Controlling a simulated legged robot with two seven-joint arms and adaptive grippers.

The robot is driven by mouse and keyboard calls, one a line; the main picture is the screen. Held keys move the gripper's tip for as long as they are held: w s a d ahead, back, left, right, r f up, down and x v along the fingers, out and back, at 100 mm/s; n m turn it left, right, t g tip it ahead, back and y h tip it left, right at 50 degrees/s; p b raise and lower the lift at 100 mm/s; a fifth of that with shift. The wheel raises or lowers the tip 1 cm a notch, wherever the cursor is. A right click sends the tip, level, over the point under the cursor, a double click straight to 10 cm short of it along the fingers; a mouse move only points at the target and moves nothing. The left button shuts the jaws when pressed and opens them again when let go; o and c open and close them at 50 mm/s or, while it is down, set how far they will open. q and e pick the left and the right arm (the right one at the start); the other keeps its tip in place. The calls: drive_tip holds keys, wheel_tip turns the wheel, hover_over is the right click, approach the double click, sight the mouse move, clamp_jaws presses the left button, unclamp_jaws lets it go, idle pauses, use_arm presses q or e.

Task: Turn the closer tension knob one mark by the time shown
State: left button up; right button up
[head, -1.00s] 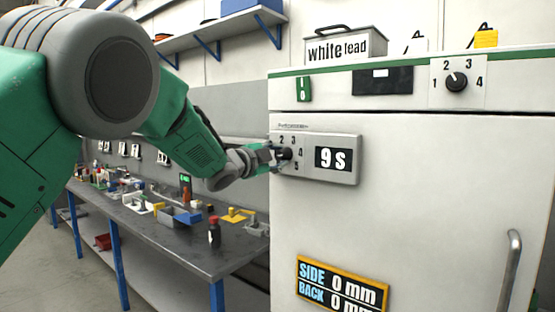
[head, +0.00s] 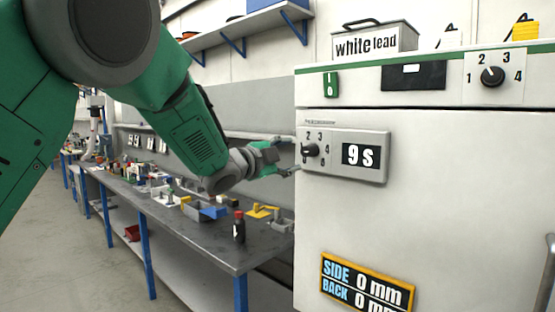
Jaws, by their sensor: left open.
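The closer tension knob (head: 310,150) is a small black knob on the left of a grey panel (head: 372,137) on the white cabinet front. My right gripper is not in view.
A second black knob (head: 491,76) with marks 1 to 4 and a green switch (head: 331,84) are on the cabinet's upper strip. A workbench (head: 180,228) with small items, including a dark bottle (head: 239,228), stands below my left arm. A handle (head: 545,275) is at right.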

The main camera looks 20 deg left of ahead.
use_arm(q)
drive_tip(key=v, duration=0.5)
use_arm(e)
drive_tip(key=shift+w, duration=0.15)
use_arm(q)
drive_tip(key=s+a+f+n+g+y+b, duration=0.1)
drive_tip(key=s+f+n+g+y, duration=0.3)
drive_tip(key=f, duration=1.5)
drive_tip(key=s+f+n+g+b, duration=0.1)
drive_tip(key=s+f+n+g, duration=0.35)
drive_tip(key=f, duration=1.45)
drive_tip(key=s+f+n+g+y, duration=0.15)
drive_tip(key=s+f+n, duration=0.25)
drive_tip(key=s+f, duration=1.1)
drive_tip(key=s+f+n+g+b, duration=0.1)
drive_tip(key=s+f+n+g, duration=0.1)
drive_tip(key=s, duration=0.9)
drive_tip(key=s+f+n+g, duration=0.2)
drive_tip(key=s+f+g, duration=0.2)
drive_tip(key=s, duration=0.7)
drive_tip(key=shift+s+y+b, duration=0.15)
drive_tip(key=shift+y+b, duration=0.2)
drive_tip(key=shift+b, duration=0.05)
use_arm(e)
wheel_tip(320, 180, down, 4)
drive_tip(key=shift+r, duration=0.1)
